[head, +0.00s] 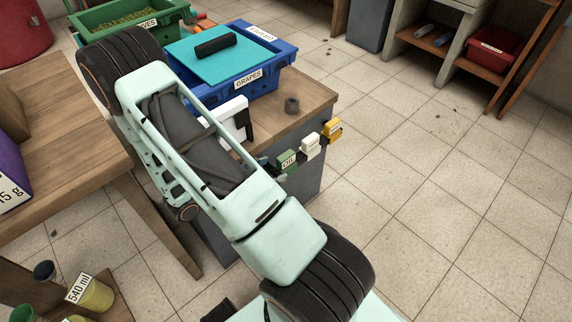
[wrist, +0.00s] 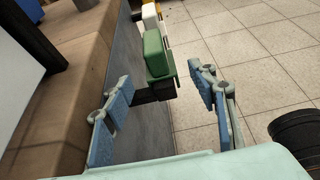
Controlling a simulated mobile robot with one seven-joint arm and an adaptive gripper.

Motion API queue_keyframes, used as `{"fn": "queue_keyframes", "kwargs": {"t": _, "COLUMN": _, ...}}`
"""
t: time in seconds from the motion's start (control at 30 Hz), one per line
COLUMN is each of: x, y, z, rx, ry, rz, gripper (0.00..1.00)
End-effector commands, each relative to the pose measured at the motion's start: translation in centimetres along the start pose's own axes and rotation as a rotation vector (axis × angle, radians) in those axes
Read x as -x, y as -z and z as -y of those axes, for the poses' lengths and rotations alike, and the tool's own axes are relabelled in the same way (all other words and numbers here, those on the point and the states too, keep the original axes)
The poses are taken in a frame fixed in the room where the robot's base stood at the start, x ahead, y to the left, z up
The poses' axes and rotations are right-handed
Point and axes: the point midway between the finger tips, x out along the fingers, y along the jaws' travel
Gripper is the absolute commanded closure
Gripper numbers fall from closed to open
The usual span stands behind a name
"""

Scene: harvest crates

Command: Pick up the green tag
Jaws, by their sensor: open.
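The green tag (head: 287,162), lettered OIL, sits on a dark holder on the side of the wooden-topped bench, nearest of a short row. It also shows in the wrist view (wrist: 157,55), upright on a small green ledge. My gripper (wrist: 163,97) is open, with blue pads on both fingers. In the wrist view the tag stands between the lines of the two fingers and beyond their tips, apart from both. In the head view my arm hides most of my gripper.
A white tag (head: 310,146) and a yellow tag (head: 332,129) stand in line past the green one. The bench top (head: 312,92) carries a blue crate (head: 283,50) labelled GRAPES and a small dark cylinder (head: 292,105). The tiled floor on the right is clear.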

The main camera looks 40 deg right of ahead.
Motion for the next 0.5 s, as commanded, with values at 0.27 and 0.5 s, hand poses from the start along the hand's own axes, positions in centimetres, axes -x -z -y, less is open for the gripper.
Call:
{"fn": "queue_keyframes", "kwargs": {"t": 0.27, "x": -2.1, "y": 0.4, "z": 0.0, "rx": -0.002, "ry": 0.002, "rz": 0.001, "gripper": 0.47}}
{"fn": "queue_keyframes", "kwargs": {"t": 0.5, "x": -6.0, "y": 0.5, "z": 0.1, "rx": -0.003, "ry": 0.003, "rz": 0.001, "gripper": 0.47}}
